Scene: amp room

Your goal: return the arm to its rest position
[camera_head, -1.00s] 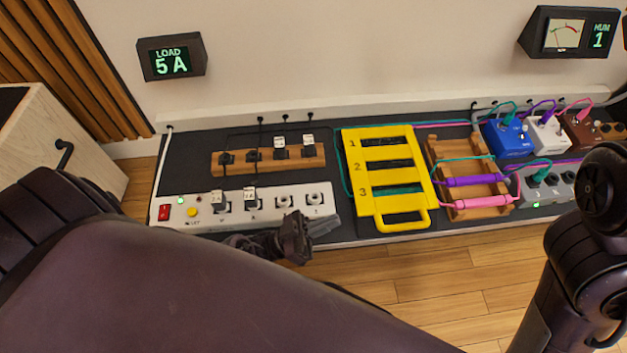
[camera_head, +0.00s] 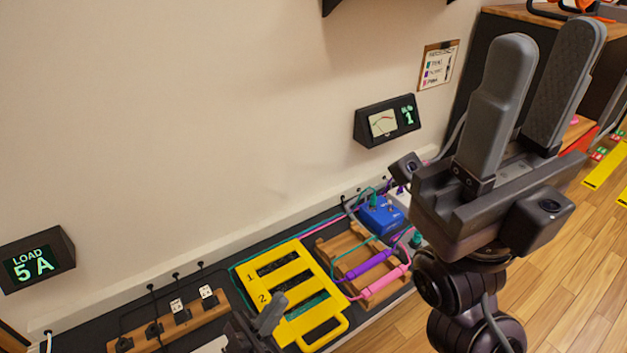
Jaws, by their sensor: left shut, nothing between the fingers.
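My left gripper (camera_head: 268,318) is at the bottom of the view, low beside the lower left corner of the yellow numbered frame (camera_head: 336,334). Its fingers are together, with nothing seen between them. Most of its arm is out of view. My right gripper (camera_head: 548,75) is large and close at the upper right, pointing up. Its two grey fingers stand apart with nothing between them. My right arm (camera_head: 475,320) rises under it from the bottom edge.
A wooden strip with plugs (camera_head: 190,327) lies left of the frame. A wooden rack (camera_head: 333,247) holds purple and pink cables; a blue pedal (camera_head: 381,218) stands behind it. A LOAD display (camera_head: 36,260) and a meter (camera_head: 386,122) are on the wall. Open floor (camera_head: 575,285) lies right.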

